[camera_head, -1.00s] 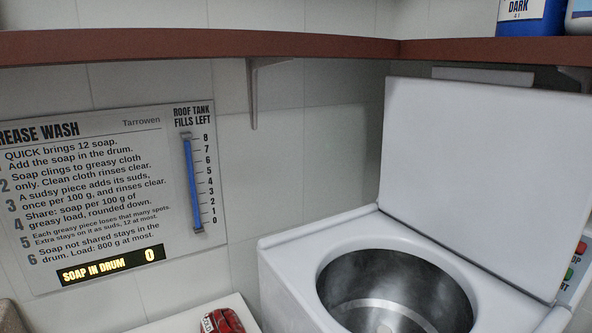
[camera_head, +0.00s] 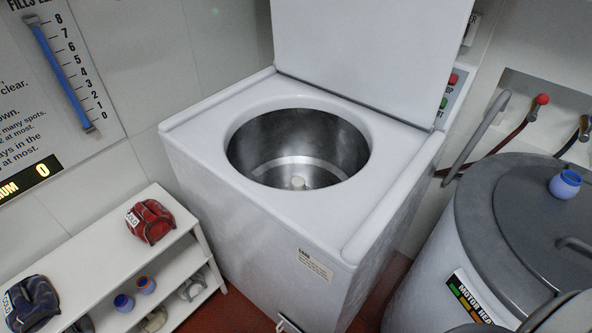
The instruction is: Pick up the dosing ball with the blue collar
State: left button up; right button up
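A small pale ball with a blue collar (camera_head: 565,184) sits on the grey lid of the round machine at the right in the head view. Two more small cups or balls are on the white shelf unit at the lower left: a dark blue one (camera_head: 123,302) and one with orange-red and blue (camera_head: 145,285). They are too small for me to tell their collars for certain. Neither of my grippers is in view.
The white washer (camera_head: 290,215) stands in the middle with its lid up and drum open. The round grey-lidded machine (camera_head: 510,215) is at the right, hoses behind it. The white shelf (camera_head: 95,262) bears red (camera_head: 150,221) and dark blue (camera_head: 32,302) bundles.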

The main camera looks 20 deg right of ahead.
aim_at(565, 185)
jog(key=z, duration=2.3)
